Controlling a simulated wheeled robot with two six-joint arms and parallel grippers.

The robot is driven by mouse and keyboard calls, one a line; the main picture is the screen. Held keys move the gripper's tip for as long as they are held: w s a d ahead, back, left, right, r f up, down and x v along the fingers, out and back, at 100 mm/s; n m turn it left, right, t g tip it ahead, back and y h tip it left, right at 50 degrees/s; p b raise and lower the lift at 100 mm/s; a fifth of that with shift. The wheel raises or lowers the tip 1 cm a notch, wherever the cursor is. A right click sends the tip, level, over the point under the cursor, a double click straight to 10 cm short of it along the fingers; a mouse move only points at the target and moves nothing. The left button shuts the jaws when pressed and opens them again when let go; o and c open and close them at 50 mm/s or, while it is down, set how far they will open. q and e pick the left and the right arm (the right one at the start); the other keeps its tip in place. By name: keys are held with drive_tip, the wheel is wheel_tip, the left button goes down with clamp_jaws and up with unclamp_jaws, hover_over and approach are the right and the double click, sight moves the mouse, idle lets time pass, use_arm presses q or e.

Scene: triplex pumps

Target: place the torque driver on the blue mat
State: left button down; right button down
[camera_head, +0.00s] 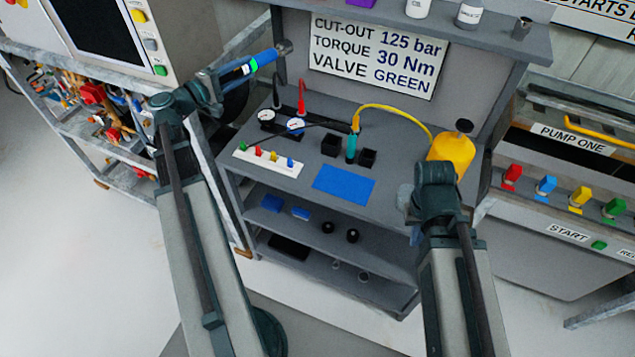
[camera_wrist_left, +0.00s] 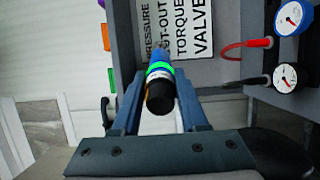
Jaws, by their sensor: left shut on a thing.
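The torque driver (camera_head: 251,67) has a green band, and its black end cap and blue body show in the left wrist view (camera_wrist_left: 160,93). My left gripper (camera_head: 264,58) is shut on it and holds it in the air, left of the sign and above the bench. In the left wrist view the two blue fingers (camera_wrist_left: 158,80) lie on either side of the driver. The blue mat (camera_head: 343,184) lies flat and bare on the front of the grey bench top, below and to the right of the driver. My right arm stands at the bench's right, its gripper not visible.
A white strip with coloured pegs (camera_head: 268,159) and gauges (camera_head: 295,125) lie left. A yellow container (camera_head: 453,155) with a hose stands right. An upper shelf (camera_head: 480,38) overhangs.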

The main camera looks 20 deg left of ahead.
use_arm(q)
drive_tip(key=shift+s+d, duration=0.1)
drive_tip(key=shift+s, duration=0.05)
drive_tip(key=s+d+f+m+g+p, duration=0.2)
drive_tip(key=d+f+m+g+p, duration=0.2)
drive_tip(key=d+g, duration=0.3)
drive_tip(key=s+d+f+m+g+p, duration=0.1)
drive_tip(key=d+f+m+g+p, duration=0.3)
drive_tip(key=d, duration=0.5)
drive_tip(key=s+d+m+g+y+p, duration=0.2)
drive_tip(key=s+m+g+y+p, duration=0.45)
drive_tip(key=s, duration=0.35)
drive_tip(key=w+d+f+b, duration=0.5)
drive_tip(key=w+d, duration=0.5)
drive_tip(key=d, duration=0.2)
drive_tip(key=shift+w+f+n+t+b, duration=0.15)
drive_tip(key=shift+n+t+b, duration=0.2)
drive_tip(key=shift+t+b, duration=0.15)
drive_tip(key=shift+c, duration=2.2)
unclamp_jaws()
